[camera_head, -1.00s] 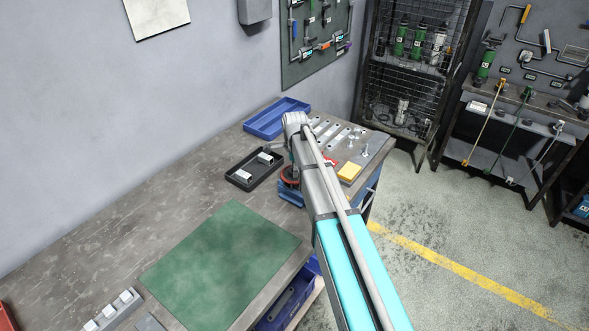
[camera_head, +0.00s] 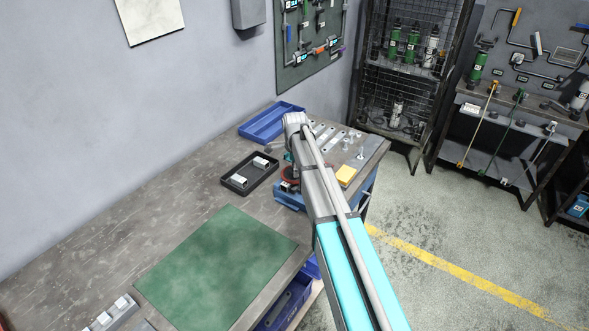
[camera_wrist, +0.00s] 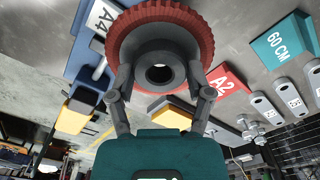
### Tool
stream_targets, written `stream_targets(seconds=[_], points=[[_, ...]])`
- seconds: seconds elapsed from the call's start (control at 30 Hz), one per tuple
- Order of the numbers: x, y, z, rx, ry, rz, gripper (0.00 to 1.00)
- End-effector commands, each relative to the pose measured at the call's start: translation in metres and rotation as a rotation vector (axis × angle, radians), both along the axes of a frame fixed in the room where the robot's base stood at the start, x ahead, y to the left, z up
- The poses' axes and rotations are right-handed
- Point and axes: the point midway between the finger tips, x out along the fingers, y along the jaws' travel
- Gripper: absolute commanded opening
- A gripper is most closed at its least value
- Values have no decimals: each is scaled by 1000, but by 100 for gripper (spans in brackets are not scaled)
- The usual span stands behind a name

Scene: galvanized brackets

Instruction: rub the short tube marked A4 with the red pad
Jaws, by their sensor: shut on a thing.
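My gripper (camera_wrist: 160,88) is shut on the dark grey hub of a round red pad (camera_wrist: 203,28) with a ridged rim. In the wrist view a white A4 label (camera_wrist: 101,17) is on a blue holder (camera_wrist: 86,50) left of the pad. A grey rod-like piece (camera_wrist: 99,69) lies by that holder; I cannot tell whether it is the short tube. Whether the pad touches anything is hidden.
A black tray (camera_head: 228,183) with two pale pieces stands left of the pad. A blue tray (camera_head: 262,134), metal strips (camera_head: 327,134) and a yellow block (camera_head: 345,175) are near. The wrist view shows a red A2 marker (camera_wrist: 228,86). The green mat (camera_head: 215,265) is clear.

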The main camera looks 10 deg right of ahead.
Motion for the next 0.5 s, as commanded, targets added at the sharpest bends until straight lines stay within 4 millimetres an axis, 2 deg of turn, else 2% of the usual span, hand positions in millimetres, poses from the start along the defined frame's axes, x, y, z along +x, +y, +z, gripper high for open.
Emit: stream_targets(seconds=[0.5], points=[[-6, 6, 1, 1, 1, 1, 28]])
